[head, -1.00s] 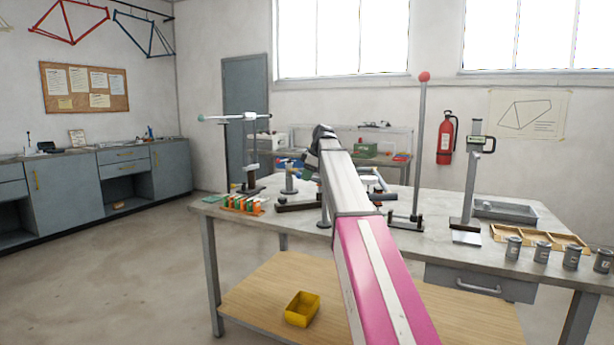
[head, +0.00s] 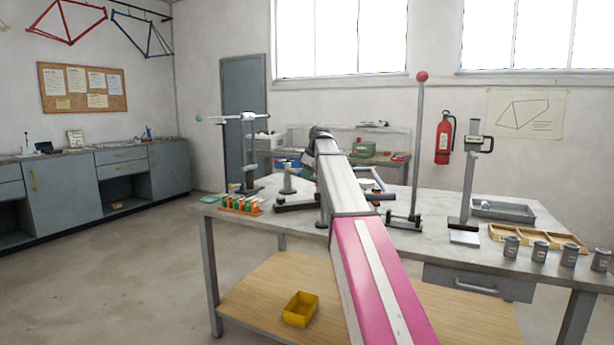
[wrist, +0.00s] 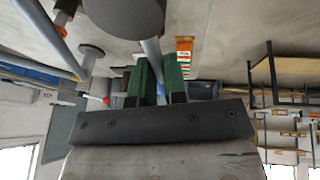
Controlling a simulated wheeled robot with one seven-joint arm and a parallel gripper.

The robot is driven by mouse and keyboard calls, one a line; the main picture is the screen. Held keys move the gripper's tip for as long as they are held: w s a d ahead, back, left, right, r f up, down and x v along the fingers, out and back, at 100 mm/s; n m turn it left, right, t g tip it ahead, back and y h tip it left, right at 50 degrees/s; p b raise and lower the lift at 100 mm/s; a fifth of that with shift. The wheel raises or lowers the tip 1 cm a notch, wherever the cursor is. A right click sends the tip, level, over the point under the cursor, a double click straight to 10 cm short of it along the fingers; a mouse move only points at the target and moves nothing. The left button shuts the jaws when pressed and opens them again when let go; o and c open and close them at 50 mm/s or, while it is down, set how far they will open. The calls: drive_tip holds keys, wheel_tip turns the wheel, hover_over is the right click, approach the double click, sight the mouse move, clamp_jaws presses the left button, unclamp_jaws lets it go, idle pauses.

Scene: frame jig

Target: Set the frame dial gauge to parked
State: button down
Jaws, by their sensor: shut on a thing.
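In the wrist view my gripper (wrist: 156,66) has two green fingers closed on a slim grey rod (wrist: 151,48). The rod runs between them, beside a dark round disc (wrist: 125,14). I cannot tell for sure whether this rod belongs to the dial gauge. In the head view my arm reaches over the table, and its own end hides the gripper and what it holds. A low dark jig base (head: 295,207) shows left of my arm on the table. No dial face can be made out clearly.
The table (head: 400,236) carries a stand with a crossbar (head: 249,150) on the left, an orange rack (head: 240,206), a tall red-knobbed rod (head: 418,150), a height gauge (head: 469,185), a grey tray (head: 503,209) and several grey canisters (head: 540,251). A yellow bin (head: 300,309) sits on the lower shelf.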

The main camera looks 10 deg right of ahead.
drive_tip(key=shift+w+d+r+m+t+h, duration=0.15)
drive_tip(key=shift+w+d+m+h, duration=0.3)
drive_tip(key=shift+m, duration=0.6)
drive_tip(key=shift+w+d+r+m+t+h, duration=0.1)
drive_tip(key=shift+w+d+m+h, duration=0.15)
drive_tip(key=shift+w+m, duration=0.6)
drive_tip(key=shift+w+d+r+m+t+h, duration=0.15)
drive_tip(key=shift+w+d+m+h, duration=0.2)
drive_tip(key=shift+m, duration=0.85)
drive_tip(key=c, duration=1.2)
unclamp_jaws()
drive_tip(key=shift+f, duration=0.15)
drive_tip(key=shift+o, duration=0.2)
drive_tip(key=shift+s, duration=0.15)
drive_tip(key=v, duration=1)
drive_tip(key=shift+r, duration=0.35)
